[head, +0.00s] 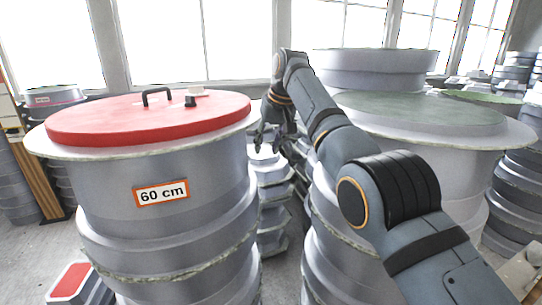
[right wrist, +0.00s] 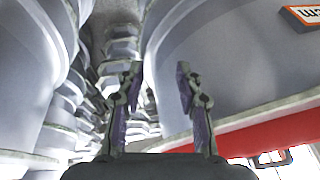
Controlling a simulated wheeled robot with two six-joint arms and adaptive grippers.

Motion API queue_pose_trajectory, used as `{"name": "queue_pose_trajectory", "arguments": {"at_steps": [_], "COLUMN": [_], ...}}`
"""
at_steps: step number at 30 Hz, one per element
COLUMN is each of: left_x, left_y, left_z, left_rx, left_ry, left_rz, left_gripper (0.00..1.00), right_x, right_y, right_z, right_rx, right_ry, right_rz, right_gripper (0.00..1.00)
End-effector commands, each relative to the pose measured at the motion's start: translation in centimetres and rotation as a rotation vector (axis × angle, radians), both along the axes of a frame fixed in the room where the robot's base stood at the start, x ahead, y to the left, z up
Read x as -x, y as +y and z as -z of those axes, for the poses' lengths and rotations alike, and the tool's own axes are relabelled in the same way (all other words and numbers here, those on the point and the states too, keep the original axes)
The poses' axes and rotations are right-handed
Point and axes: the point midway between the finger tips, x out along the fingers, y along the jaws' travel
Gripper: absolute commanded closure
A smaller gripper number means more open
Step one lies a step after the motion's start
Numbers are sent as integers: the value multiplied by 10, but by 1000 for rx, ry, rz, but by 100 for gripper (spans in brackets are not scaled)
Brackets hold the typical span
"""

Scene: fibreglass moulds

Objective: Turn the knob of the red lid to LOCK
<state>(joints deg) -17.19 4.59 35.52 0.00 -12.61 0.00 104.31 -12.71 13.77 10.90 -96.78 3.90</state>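The red lid (head: 110,120) lies on the grey mould (head: 110,195) with the "60 cm" label (head: 162,192). A black bar handle (head: 158,93) stands on it. Right of the handle are a small black piece (head: 190,102) and a cream round piece (head: 196,91); I cannot tell which is the knob, or read any LOCK mark. My right gripper (head: 268,138) points down just right of the lid's rim, apart from it. In the right wrist view its fingers (right wrist: 158,70) are spread with nothing between them, and the lid (right wrist: 250,138) shows lower right. My left gripper is out of view.
A large grey mould (head: 440,130) with a wide flange stands at right, behind my right arm. Stacked smaller moulds (head: 275,195) fill the gap between the two big moulds. A small red-topped block (head: 72,282) sits on the floor at lower left. The space above the lid is clear.

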Motion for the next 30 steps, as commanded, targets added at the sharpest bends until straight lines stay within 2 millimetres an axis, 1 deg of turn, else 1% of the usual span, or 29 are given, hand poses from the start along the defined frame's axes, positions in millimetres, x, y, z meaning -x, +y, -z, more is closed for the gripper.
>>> {"name": "queue_pose_trajectory", "arguments": {"at_steps": [1, 6, 10, 18, 20, 22, 23, 25, 26, 27, 28, 29, 30], "left_x": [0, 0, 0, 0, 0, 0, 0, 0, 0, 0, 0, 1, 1], "left_y": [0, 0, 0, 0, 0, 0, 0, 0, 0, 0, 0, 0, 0], "left_z": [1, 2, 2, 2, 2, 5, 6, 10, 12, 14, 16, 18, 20], "left_rx": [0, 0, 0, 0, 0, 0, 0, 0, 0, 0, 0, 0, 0], "left_ry": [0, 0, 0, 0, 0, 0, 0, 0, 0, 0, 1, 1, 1], "left_rz": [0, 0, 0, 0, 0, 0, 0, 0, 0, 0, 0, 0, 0], "left_gripper": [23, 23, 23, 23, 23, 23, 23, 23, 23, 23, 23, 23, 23], "right_x": [-3, -10, -12, -12, -14, -20, -24, -34, -37, -39, -37, -33, -24], "right_y": [-1, -3, -4, -4, -5, -8, -11, -20, -26, -34, -41, -48, -58], "right_z": [10, 28, 34, 35, 42, 71, 90, 157, 194, 247, 288, 327, 379], "right_rx": [-3, -10, -11, -12, -13, -20, -25, -37, -41, -45, -46, -47, -44], "right_ry": [3, 7, 9, 9, 14, 25, 32, 53, 64, 75, 85, 90, 100], "right_rz": [4, 11, 14, 13, 16, 27, 35, 63, 77, 101, 118, 135, 157], "right_gripper": [64, 64, 64, 64, 64, 64, 64, 64, 64, 64, 64, 64, 64]}}
